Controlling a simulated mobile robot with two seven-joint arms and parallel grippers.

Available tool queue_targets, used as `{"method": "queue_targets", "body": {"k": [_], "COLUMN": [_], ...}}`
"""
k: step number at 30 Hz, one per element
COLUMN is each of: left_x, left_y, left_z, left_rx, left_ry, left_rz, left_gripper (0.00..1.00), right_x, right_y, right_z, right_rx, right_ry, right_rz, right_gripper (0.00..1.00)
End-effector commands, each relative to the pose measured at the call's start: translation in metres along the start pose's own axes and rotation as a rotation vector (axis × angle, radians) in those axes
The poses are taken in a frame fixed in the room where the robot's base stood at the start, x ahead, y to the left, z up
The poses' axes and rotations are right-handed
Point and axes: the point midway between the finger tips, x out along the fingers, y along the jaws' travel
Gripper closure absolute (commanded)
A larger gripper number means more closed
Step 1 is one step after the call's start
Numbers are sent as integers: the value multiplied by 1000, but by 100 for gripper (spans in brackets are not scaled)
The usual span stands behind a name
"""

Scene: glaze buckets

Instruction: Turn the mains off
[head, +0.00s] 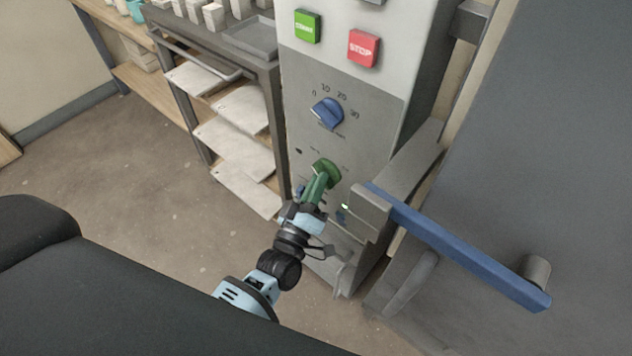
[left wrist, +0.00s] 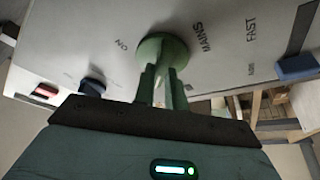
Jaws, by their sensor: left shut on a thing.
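The green mains knob (head: 325,167) sits low on the grey front of the control cabinet (head: 366,115). In the left wrist view the round green knob (left wrist: 163,45) shows between the printed words "ON" and "MAINS". My left gripper (head: 319,180) reaches it from below, its green fingers shut on the knob's grip. In the left wrist view my left gripper's fingers (left wrist: 162,75) stand on either side of the grip and partly hide it. I cannot tell which way the knob points. My right gripper is in neither view.
Above are a blue dial (head: 327,112), a green start button (head: 307,26) and a red stop button (head: 363,47). A blue bar handle (head: 460,248) juts out at the right. A rack with pale shelves (head: 235,145) stands left. Floor (head: 110,185) is clear at left.

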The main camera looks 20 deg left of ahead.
Motion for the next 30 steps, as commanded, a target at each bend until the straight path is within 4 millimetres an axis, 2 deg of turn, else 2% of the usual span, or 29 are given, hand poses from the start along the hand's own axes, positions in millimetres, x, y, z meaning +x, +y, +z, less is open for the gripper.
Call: {"method": "queue_targets", "body": {"k": [17, 18, 22, 30], "left_x": [-1, -1, 0, -1], "left_y": [-1, -1, 0, 0], "left_z": [1, 1, 1, 0], "left_rx": [-28, -28, -27, -25], "left_ry": [-2, -2, -1, -1], "left_rz": [-13, -13, -12, -11], "left_gripper": [100, 82, 65, 65], "right_x": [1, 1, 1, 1], "right_y": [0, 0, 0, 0], "right_z": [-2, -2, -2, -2], "right_rx": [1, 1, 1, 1], "right_ry": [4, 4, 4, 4], "right_rz": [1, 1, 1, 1], "right_gripper": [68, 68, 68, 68]}}
